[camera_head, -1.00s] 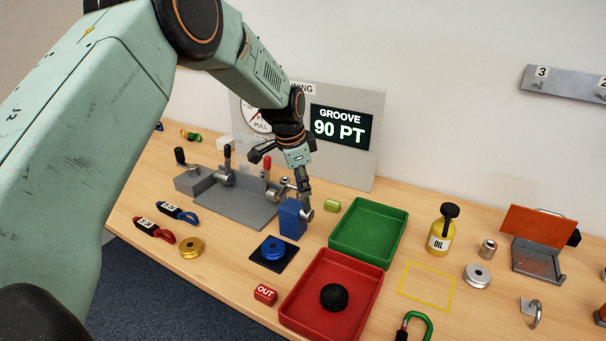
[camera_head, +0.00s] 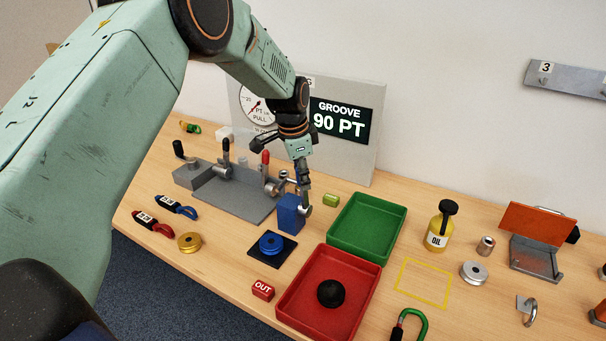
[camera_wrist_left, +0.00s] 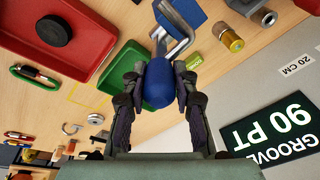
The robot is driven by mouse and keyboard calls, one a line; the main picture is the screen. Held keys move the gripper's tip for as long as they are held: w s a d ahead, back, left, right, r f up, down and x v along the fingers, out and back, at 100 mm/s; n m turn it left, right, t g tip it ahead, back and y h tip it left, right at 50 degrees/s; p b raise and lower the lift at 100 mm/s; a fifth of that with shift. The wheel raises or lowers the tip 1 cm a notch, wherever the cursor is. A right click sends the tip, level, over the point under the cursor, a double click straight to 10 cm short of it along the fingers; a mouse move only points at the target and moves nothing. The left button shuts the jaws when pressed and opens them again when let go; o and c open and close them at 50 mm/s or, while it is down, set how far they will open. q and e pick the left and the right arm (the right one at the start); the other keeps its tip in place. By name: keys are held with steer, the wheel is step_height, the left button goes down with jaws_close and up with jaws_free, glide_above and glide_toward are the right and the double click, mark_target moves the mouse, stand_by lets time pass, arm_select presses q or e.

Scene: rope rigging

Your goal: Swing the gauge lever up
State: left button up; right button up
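The gauge lever shows in the left wrist view as a bent grey metal arm (camera_wrist_left: 176,46) with a rounded blue knob (camera_wrist_left: 159,86). My left gripper (camera_wrist_left: 160,72) has one finger on each side of the knob, both appearing to touch it. In the head view my left gripper (camera_head: 303,184) points down just above the blue block (camera_head: 290,214), which has a round grey pivot (camera_head: 305,211) on its right side. The knob is hard to make out there, hidden by the fingers. My right gripper is not in view.
A gauge board (camera_head: 362,155) reading "GROOVE 90 PT" stands behind. A grey fixture (camera_head: 232,199) with upright handles is left of the block. A green tray (camera_head: 368,228) and a red tray (camera_head: 330,262) holding a black puck (camera_head: 331,293) are to the right. A blue pulley (camera_head: 270,244) sits in front.

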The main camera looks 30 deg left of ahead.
arm_select(q)
steer(key=o, duration=0.4)
steer(key=shift+a+f, duration=0.1)
steer(key=shift+r, duration=0.3)
step_height(320, 180, up, 11)
steer(key=s, duration=0.2)
steer(key=shift+a, duration=0.25)
steer(key=shift+s+r, duration=0.15)
